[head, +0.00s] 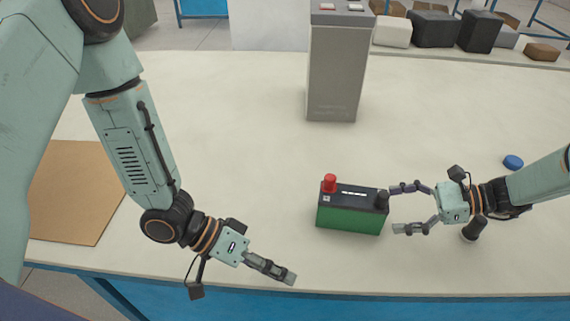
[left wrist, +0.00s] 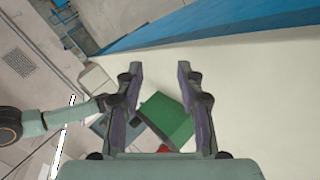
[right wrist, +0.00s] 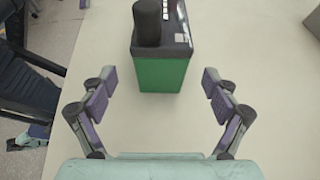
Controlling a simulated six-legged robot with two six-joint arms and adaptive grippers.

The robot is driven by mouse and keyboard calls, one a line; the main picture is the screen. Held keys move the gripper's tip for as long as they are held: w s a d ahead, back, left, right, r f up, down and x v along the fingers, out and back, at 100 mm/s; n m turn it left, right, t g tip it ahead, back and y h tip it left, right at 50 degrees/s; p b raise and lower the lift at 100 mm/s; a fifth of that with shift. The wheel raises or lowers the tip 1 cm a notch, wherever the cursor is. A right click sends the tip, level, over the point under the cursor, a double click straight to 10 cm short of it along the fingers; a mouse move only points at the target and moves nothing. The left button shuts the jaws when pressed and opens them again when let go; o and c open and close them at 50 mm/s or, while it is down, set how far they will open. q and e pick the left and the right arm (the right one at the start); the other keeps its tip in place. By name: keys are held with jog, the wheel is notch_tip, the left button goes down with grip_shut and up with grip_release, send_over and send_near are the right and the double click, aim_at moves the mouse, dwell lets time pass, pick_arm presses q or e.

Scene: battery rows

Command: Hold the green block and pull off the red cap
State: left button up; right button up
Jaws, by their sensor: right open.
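The green block (head: 350,218) is a battery with a black top, upright on the table. The red cap (head: 329,183) sits on its top at the left end, and a black cap (head: 382,199) is at the right end. My right gripper (head: 393,208) is open at the block's right end, its fingers apart and not closed on it; the right wrist view shows the block (right wrist: 162,75) ahead between the fingers. My left gripper (head: 290,279) is open and empty, low in front and left of the block. The left wrist view shows the block (left wrist: 168,118) beyond its fingers and part of the red cap (left wrist: 163,148).
A grey cabinet-like box (head: 335,70) stands behind the block. A blue round cap (head: 513,162) and a dark cylinder (head: 474,230) lie at right, the cylinder near my right wrist. A brown board (head: 75,192) is at left. The table's front edge is close to my left gripper.

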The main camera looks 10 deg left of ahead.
aim_at(363, 212)
jog(key=shift+w+d+f, duration=0.15)
jog(key=shift+w+f, duration=0.05)
jog(key=shift+s+a+r, duration=0.2)
jog(key=shift+s, duration=0.05)
jog(key=shift+w+f, duration=0.15)
jog(key=shift+a+f, duration=0.2)
jog(key=shift+a, duration=0.1)
jog(key=x, duration=0.5)
jog(key=shift+s+a, duration=0.2)
jog(key=shift+a, duration=0.25)
jog(key=shift+w+a+f, duration=0.15)
jog(key=shift+a+f, duration=0.15)
jog(key=shift+a, duration=0.15)
pick_arm(q)
jog(key=w+a+r+m, duration=0.1)
jog(key=w+r+m, duration=0.5)
jog(key=w, duration=0.3)
jog(key=w+a+r+m+t, duration=0.1)
jog(key=w+r+m, duration=0.4)
jog(key=w+r, duration=0.2)
jog(key=w, duration=0.2)
jog(key=shift+w+a+r+m, duration=0.3)
jog(key=shift+w+m, duration=0.05)
jog(key=shift+m, duration=0.05)
pick_arm(e)
jog(key=shift+a, duration=0.1)
jog(key=shift+r, duration=0.1)
